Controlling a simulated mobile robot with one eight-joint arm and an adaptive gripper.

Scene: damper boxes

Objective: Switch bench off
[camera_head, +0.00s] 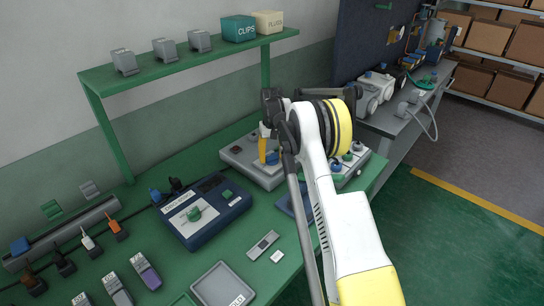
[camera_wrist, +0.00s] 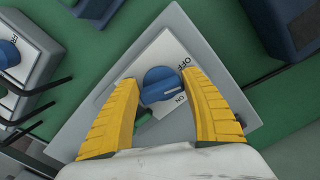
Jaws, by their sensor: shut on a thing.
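The grey switch box (camera_head: 236,153) stands on the green bench (camera_head: 165,258), and its sloped face fills the middle of the wrist view (camera_wrist: 112,62). Its white plate has OFF and ON labels beside a round blue knob (camera_wrist: 158,82). A pale mark on the knob points right, between the two labels. My gripper (camera_wrist: 160,92) is shut on the blue knob, with one yellow finger on each side. In the head view my gripper (camera_head: 265,147) is over the grey box, and the arm covers part of it. A green part (camera_wrist: 143,118) shows below the knob, partly hidden.
A blue box with a green knob (camera_head: 204,212) stands left of the grey box. Another box with several knobs (camera_head: 352,160) is at right, behind my arm. A green shelf (camera_head: 175,65) rises at the back. Small devices lie at the front left.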

